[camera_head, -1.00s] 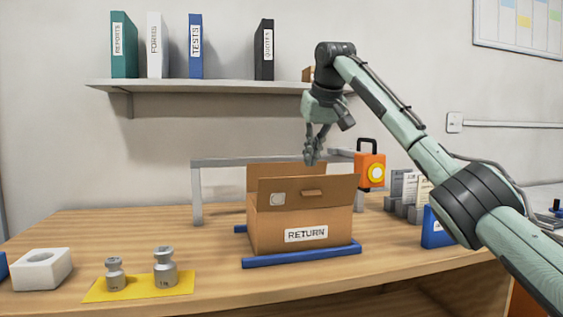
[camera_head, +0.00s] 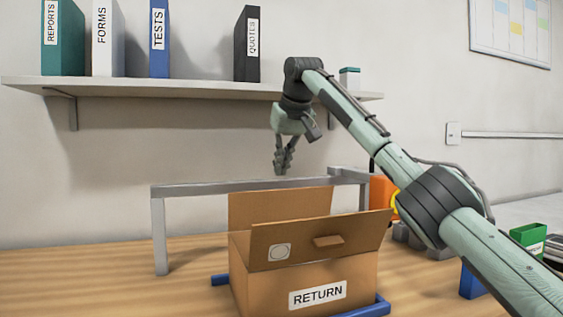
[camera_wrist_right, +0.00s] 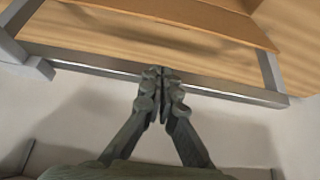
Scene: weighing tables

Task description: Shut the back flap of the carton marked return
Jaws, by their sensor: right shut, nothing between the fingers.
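The brown carton marked RETURN (camera_head: 255,287) stands on the table, turned slightly. Its front flap (camera_head: 360,231) stands up, leaning outward, with a round pale sticker and a small tab. Its back flap (camera_head: 245,208) also stands up behind it, its lower part hidden by the front flap. In the right wrist view the back flap (camera_wrist_right: 180,20) shows at the top. My right gripper (camera_head: 281,172) is shut and empty, pointing down above and behind the back flap, apart from it. In the right wrist view its fingertips (camera_wrist_right: 161,73) meet over the grey rail. My left gripper is not in view.
A grey rail frame (camera_head: 215,187) stands behind the carton, close to the back flap. Blue strips (camera_head: 383,306) lie at the carton's base. An orange object (camera_head: 383,191) is partly hidden behind my right arm. A wall shelf (camera_head: 180,89) with binders hangs above.

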